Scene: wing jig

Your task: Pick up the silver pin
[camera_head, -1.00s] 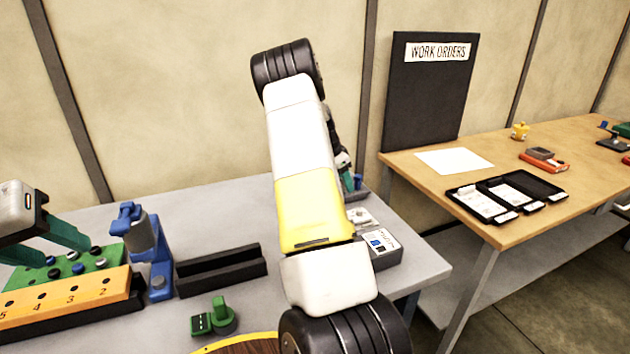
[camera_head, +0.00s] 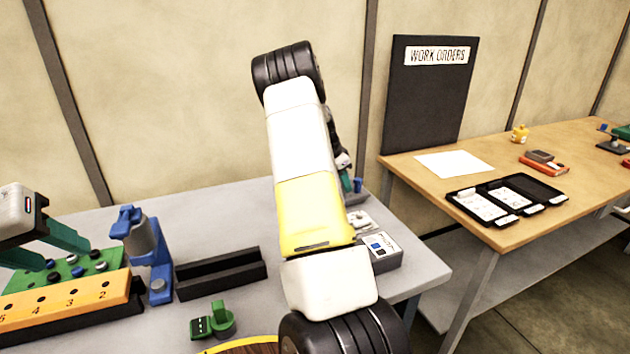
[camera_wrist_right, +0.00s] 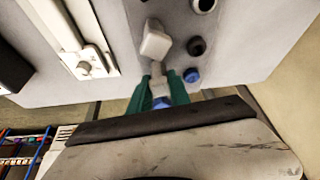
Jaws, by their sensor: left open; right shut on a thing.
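In the right wrist view, the teal fingers of my right gripper (camera_wrist_right: 164,90) are closed around a pale silver-grey pin (camera_wrist_right: 155,42) with a blocky end. A bit of blue shows lower between the fingers. In the head view my right arm hides most of this gripper and the pin; only a teal finger shows beside the tray at the bench's right end. My left gripper (camera_head: 68,256) is open and empty at the left, with its teal fingers over or near the green pin block (camera_head: 100,267). I cannot tell if they touch its pins.
Black (camera_wrist_right: 196,46) and blue (camera_wrist_right: 192,76) pins stand close beside the right gripper. A blue clamp stand (camera_head: 155,250), a black trough (camera_head: 222,272), a green part (camera_head: 222,318) and a grey box (camera_head: 384,252) are on the grey bench. A wooden table (camera_head: 400,172) stands at right.

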